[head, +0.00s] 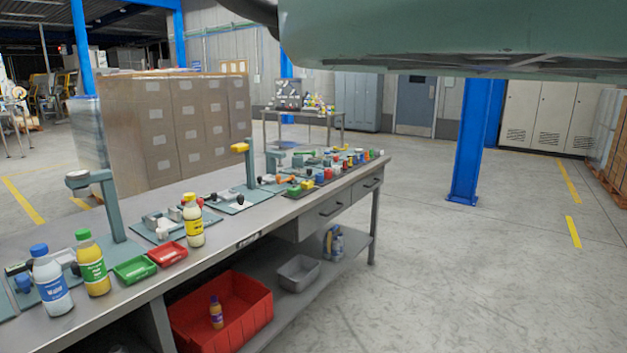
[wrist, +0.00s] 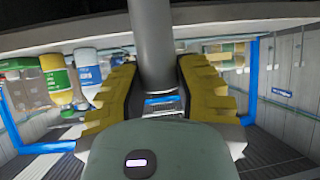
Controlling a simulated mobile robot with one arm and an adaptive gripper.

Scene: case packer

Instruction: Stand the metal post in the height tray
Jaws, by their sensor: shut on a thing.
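In the wrist view my gripper (wrist: 158,88) is shut on a smooth grey metal post (wrist: 152,42), which stands out between the two yellow-padded fingers. The post's far end runs out of the picture at the top. Neither my gripper nor the post shows in the head view. On the workbench in the head view are a small green tray (head: 135,269) and a small red tray (head: 167,254). I cannot tell which tray, if any of these, is the height tray.
A water bottle (head: 51,284), a green-labelled juice bottle (head: 92,264) and a yellow-capped bottle (head: 193,222) stand on the workbench (head: 215,257). A tall teal stand (head: 108,205) rises behind them. A red bin (head: 245,332) is on the lower shelf.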

